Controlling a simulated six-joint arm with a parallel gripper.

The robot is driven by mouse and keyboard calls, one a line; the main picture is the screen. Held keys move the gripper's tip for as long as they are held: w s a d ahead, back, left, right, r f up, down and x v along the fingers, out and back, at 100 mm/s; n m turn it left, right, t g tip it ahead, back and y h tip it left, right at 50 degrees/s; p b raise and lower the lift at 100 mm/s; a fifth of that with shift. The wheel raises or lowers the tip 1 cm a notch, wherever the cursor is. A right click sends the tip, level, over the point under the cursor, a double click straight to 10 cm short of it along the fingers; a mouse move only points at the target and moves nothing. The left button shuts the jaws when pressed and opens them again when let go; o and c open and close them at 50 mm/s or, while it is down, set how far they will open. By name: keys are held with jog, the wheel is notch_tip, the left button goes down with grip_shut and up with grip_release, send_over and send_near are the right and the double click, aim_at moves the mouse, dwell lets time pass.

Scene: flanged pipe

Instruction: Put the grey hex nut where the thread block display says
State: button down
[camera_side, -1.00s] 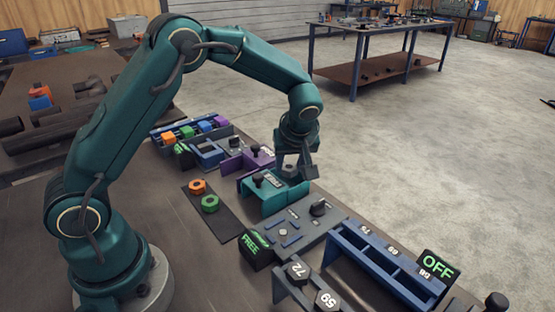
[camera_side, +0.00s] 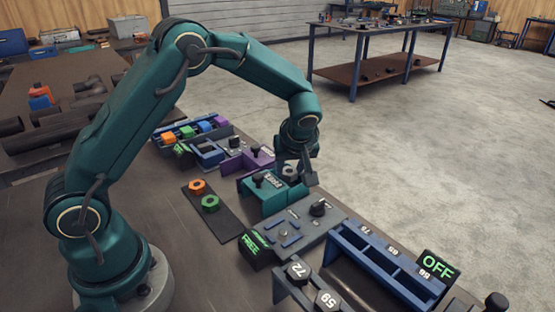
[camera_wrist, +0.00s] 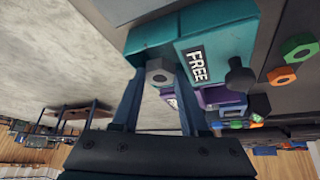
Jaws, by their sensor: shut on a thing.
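The grey hex nut (camera_side: 290,173) is between the fingers of my gripper (camera_side: 297,177), which is shut on it. The wrist view also shows the nut (camera_wrist: 158,73) between the two fingertips. It is at the edge of a teal block (camera_side: 262,198) with a black knob and a label that reads FREE in the wrist view (camera_wrist: 197,65). I cannot tell whether the nut touches the block. A black display (camera_side: 256,250) with green lettering, which seems to read FREE, stands by the grey plate in front.
An orange nut (camera_side: 197,187) and a green nut (camera_side: 210,203) lie on a dark strip to the left. A purple fixture (camera_side: 247,160) stands behind the teal block. A blue rack (camera_side: 375,262) with an OFF display (camera_side: 438,265) is front right.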

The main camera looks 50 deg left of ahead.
aim_at(290, 174)
jog(key=shift+s+a+f, duration=0.1)
jog(key=shift+f, duration=0.55)
jog(key=shift+c, duration=1.8)
grip_release()
jog(key=c, duration=0.3)
jog(key=shift+o, duration=0.6)
jog(key=shift+r, duration=0.7)
jog(key=shift+o, duration=0.2)
jog(key=shift+r, duration=2.95)
